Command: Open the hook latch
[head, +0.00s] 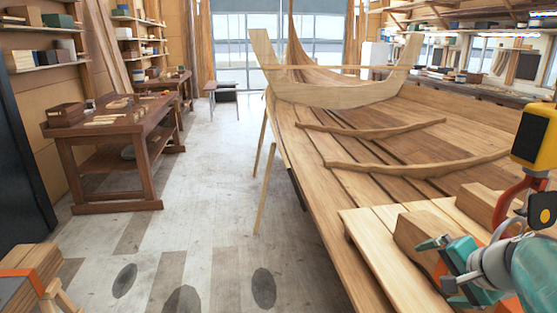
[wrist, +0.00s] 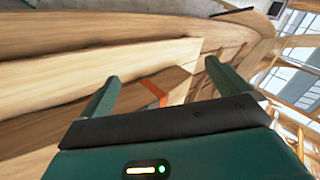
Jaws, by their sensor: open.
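I cannot make out a hook latch for certain in either view. My gripper (head: 438,264) is at the lower right of the head view, beside a pale wooden block (head: 412,232) on the planks. In the wrist view its two green fingers stand wide apart with nothing held between them (wrist: 161,72). A thin orange strip (wrist: 153,88) shows between the fingers, against the wood; I cannot tell what it belongs to or how far off it is.
The planked wooden hull (head: 400,150) fills the right side, with curved ribs (head: 415,165) across it. A workbench (head: 110,130) with tools stands at the left. An orange-edged wooden piece (head: 30,275) is at the lower left. The floor (head: 205,180) between is clear.

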